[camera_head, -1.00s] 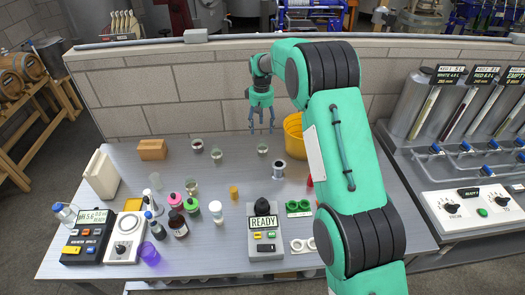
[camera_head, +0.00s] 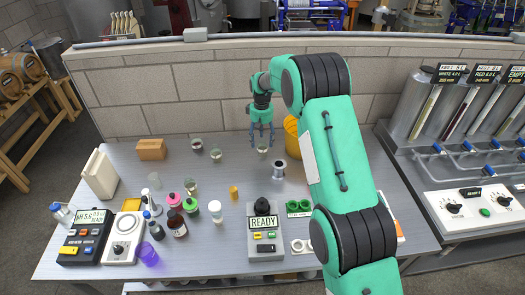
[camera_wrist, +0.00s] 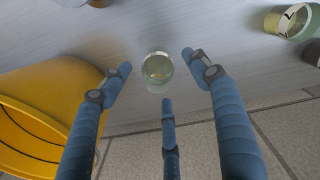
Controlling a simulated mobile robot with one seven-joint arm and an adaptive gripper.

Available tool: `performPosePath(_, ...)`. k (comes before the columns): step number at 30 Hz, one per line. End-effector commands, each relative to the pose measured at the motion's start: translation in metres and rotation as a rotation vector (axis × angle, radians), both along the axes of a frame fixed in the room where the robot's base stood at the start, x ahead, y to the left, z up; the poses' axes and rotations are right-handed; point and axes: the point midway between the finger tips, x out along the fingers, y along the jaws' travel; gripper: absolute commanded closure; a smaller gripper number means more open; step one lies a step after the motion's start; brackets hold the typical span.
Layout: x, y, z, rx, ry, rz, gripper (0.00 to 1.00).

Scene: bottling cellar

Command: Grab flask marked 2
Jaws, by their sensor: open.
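Small clear glass flasks with pale contents stand on the table. One flask (camera_head: 263,149) stands near the back, directly below my gripper (camera_head: 262,138). It also shows in the wrist view, a round clear vessel (camera_wrist: 157,70) between my three blue fingers. My gripper (camera_wrist: 157,61) is open, its fingers spread around the flask's outline without visibly touching it.
A yellow bucket (camera_head: 291,125) stands close to the right of my gripper. A spool-like metal piece (camera_head: 279,169) is just in front. The brick wall (camera_head: 190,105) is behind. Bottles and instruments crowd the front left; the table's middle back is fairly clear.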

Motion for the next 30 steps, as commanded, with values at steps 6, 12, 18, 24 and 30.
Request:
performPosePath(6, 0.000, 0.000, -0.004, 0.000, 0.001, 0.000, 0.38)
performPosePath(12, 0.002, -0.003, -0.024, 0.000, 0.001, 0.000, 0.38)
performPosePath(18, 0.002, -0.004, -0.046, 0.000, 0.002, 0.000, 0.38)
performPosePath(24, 0.003, -0.004, -0.052, 0.000, 0.000, 0.000, 0.38)
performPosePath(30, 0.003, -0.004, -0.052, 0.000, 0.000, 0.000, 0.38)
